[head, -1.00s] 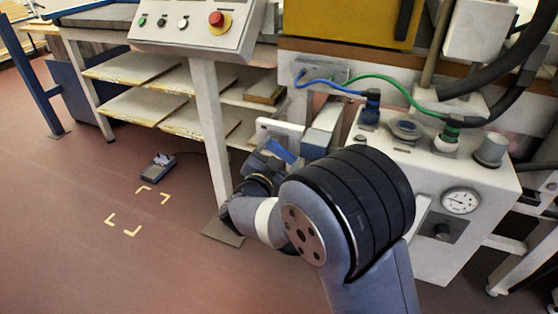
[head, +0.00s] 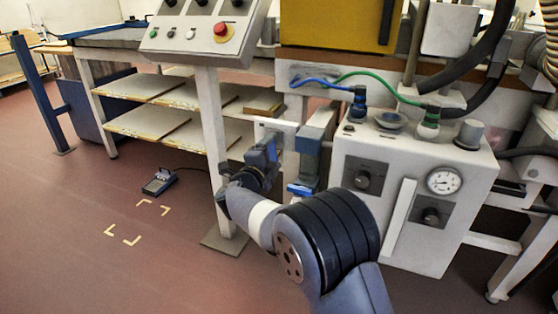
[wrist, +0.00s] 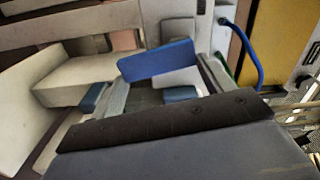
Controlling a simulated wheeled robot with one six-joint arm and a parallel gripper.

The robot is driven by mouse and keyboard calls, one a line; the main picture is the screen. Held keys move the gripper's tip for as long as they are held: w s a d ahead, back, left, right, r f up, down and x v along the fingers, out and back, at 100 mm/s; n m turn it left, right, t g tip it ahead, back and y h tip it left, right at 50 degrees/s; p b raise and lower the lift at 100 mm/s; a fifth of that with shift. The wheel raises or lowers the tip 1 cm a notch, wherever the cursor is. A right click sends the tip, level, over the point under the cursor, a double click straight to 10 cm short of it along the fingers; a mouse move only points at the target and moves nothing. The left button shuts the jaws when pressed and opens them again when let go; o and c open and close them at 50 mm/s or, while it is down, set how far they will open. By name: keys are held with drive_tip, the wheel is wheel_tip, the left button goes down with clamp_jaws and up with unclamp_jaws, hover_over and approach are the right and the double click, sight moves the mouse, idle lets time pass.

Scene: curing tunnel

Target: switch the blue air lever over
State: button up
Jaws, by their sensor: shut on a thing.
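The blue air lever (head: 300,190) shows as a bright blue piece low on a grey upright bracket (head: 309,150), left of the white air cabinet. In the wrist view a flat blue plate (wrist: 158,60), which I take for the lever's handle, lies slightly tilted just beyond the fingertips. My gripper (head: 267,148) is beside the bracket, to its left. In the wrist view its two fingertips (wrist: 140,97) stand either side of a grey bar. It is shut on the lever, though the contact itself is largely hidden by the gripper body.
The white cabinet (head: 398,190) with dials and a gauge (head: 444,180) stands right of my arm. Blue and green hoses run above it. A console post (head: 212,150) and shelves are on the left.

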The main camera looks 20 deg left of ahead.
drive_tip(key=shift+a+f+m+b, duration=0.25)
drive_tip(key=shift+m+b, duration=0.3)
drive_tip(key=shift+m, duration=0.45)
drive_tip(key=o, duration=1.4)
drive_tip(key=shift+s+r, duration=0.1)
drive_tip(key=s+p, duration=0.2)
drive_tip(key=s, duration=0.8)
drive_tip(key=shift+s+a+p, duration=0.25)
drive_tip(key=shift+a+p, duration=0.1)
drive_tip(key=shift+a, duration=0.1)
